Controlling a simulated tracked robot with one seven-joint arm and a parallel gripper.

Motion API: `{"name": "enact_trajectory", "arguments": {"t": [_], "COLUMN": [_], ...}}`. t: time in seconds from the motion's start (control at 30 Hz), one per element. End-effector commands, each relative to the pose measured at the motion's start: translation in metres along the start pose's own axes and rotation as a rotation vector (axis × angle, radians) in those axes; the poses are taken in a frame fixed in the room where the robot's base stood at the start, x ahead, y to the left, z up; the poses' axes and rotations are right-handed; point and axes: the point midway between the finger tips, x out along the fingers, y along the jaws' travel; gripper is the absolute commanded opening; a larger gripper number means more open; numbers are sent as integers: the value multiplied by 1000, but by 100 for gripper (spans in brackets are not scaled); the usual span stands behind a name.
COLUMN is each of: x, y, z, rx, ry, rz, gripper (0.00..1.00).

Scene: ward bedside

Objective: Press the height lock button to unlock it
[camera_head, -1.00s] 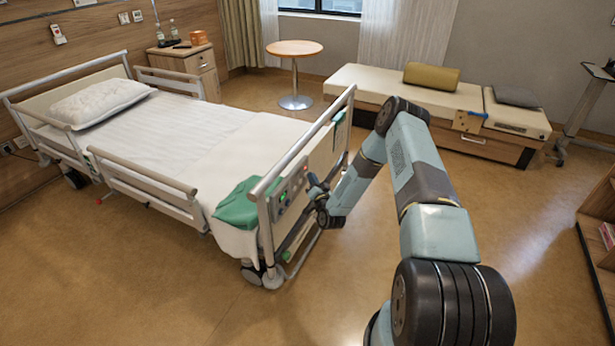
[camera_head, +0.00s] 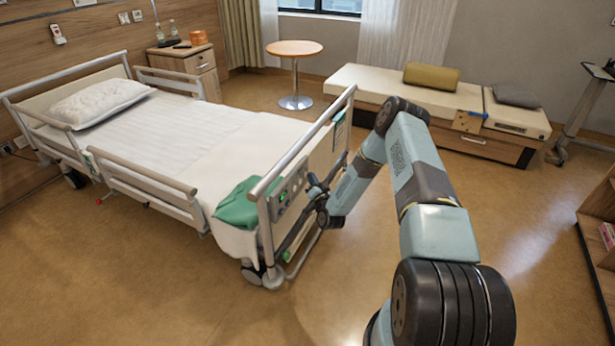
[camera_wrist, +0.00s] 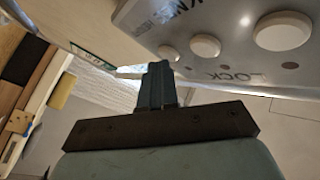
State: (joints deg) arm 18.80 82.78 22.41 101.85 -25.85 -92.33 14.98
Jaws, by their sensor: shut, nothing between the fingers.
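A grey control panel (camera_head: 290,194) is fixed to the outer face of the bed's footboard. In the wrist view the panel (camera_wrist: 230,20) fills the upper right and carries round white buttons in a row (camera_wrist: 283,31), (camera_wrist: 205,45), (camera_wrist: 168,53). "LOCK" lettering (camera_wrist: 240,76) shows below them; which button is the height lock I cannot tell. My gripper (camera_head: 315,182) is shut and empty, close to the panel. In the wrist view my gripper's fingertips (camera_wrist: 158,66) are near the farthest visible button; whether they touch it is unclear.
The bed (camera_head: 185,140) stands left of my arm, with a green cloth (camera_head: 238,206) over its foot end corner. A bench with a cushion (camera_head: 432,76) and a round table (camera_head: 294,50) stand behind. Floor right of the bed is open.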

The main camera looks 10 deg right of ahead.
Motion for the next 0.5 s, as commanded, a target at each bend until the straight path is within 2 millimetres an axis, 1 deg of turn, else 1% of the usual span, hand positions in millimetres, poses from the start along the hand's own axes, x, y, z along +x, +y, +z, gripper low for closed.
{"name": "enact_trajectory", "arguments": {"t": [0.23,0.5], "x": [-8,-9], "y": [6,6], "z": [-6,-6], "rx": [0,0], "ry": [0,0], "rz": [0,0], "gripper": [0,0]}}
